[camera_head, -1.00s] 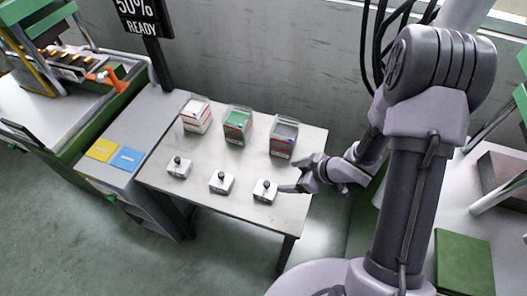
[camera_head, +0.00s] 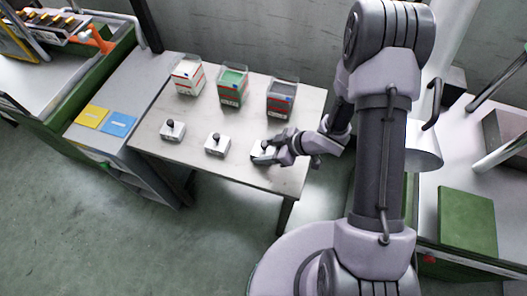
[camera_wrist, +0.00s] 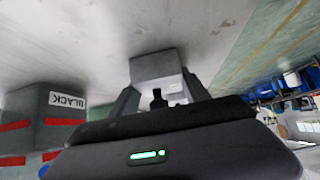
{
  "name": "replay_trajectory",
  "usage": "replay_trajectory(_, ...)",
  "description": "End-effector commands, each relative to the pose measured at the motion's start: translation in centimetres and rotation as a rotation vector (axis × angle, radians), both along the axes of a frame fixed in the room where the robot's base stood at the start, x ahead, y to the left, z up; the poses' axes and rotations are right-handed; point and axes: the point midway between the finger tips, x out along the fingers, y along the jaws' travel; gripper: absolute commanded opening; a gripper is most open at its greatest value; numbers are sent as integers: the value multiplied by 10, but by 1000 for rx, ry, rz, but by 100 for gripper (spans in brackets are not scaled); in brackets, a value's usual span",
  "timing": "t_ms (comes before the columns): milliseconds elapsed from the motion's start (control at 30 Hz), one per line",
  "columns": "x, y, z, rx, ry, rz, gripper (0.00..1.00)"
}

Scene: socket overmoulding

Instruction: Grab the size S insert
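The fingers are apart; I see no grip on the knob. A small label on the insert is unreadable.
Behind the inserts stand a white-filled bin (camera_head: 187,76), a green-filled bin (camera_head: 233,84) and a dark-filled bin (camera_head: 281,97), which reads BLACK in the wrist view (camera_wrist: 40,120). Yellow (camera_head: 91,115) and blue (camera_head: 119,124) squares lie on the left bench.

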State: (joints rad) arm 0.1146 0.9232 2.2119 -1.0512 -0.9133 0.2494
Motion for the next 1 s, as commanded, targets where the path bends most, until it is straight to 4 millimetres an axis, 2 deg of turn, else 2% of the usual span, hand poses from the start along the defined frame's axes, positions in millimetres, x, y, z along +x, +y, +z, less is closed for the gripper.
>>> replay_trajectory(33,0,0,0,0,0,0,37)
replay_trajectory(200,0,0,0,0,0,0,3)
replay_trajectory(233,0,0,0,0,0,0,0)
replay_trajectory(567,0,0,5,0,-1,1,0)
replay_trajectory(667,0,0,28,0,-3,1,0)
replay_trajectory(800,1,0,67,0,-4,1,0)
replay_trajectory(900,1,0,87,0,-3,1,0)
replay_trajectory(1000,1,0,99,0,-2,1,0)
